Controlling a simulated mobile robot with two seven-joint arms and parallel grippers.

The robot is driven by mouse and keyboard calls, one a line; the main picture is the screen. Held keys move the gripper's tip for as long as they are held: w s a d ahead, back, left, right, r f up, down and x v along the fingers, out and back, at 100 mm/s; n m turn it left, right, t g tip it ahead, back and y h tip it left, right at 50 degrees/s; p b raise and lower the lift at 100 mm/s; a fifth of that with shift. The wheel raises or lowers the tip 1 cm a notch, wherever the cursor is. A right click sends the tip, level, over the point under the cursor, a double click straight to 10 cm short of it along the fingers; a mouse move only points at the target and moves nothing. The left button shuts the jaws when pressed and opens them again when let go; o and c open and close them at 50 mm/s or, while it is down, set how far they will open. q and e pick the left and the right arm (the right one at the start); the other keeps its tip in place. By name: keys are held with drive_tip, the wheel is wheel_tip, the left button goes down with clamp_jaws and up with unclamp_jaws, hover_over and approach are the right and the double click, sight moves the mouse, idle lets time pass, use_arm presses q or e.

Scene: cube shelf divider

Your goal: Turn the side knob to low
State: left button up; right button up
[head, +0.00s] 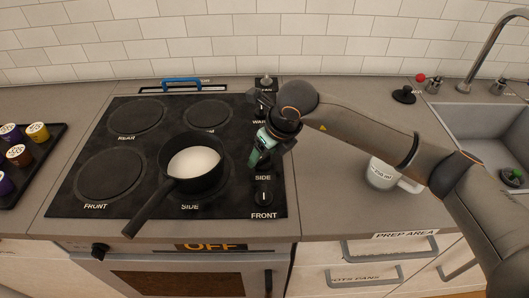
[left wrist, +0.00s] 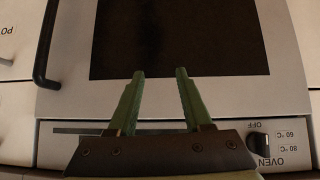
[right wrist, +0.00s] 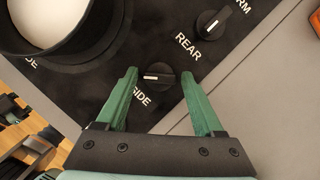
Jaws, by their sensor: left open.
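The side knob (right wrist: 158,75) is a round black knob with a white pointer line, above the SIDE label in the right wrist view; the line points left there. In the head view my right gripper hides it. My right gripper (head: 256,160) reaches down over the knob column. Its green fingers are open on either side of the side knob, with gaps showing. My left gripper (left wrist: 160,72) is open and empty in front of the oven door; it does not show in the head view.
A dark pan (head: 165,186) with white contents sits on the cooktop (head: 95,165), its handle toward the front. The front knob (head: 264,195) and rear knob (right wrist: 211,23) flank the side knob. A white mug (head: 381,175) stands right of the cooktop. The oven knob (left wrist: 259,142) reads near OFF.

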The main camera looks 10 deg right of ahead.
drive_tip(key=shift+o, duration=0.8)
drive_tip(key=b+v, duration=0.1)
drive_tip(key=v, duration=1.1)
drive_tip(key=shift+r, duration=0.2)
drive_tip(key=shift+s, duration=0.1)
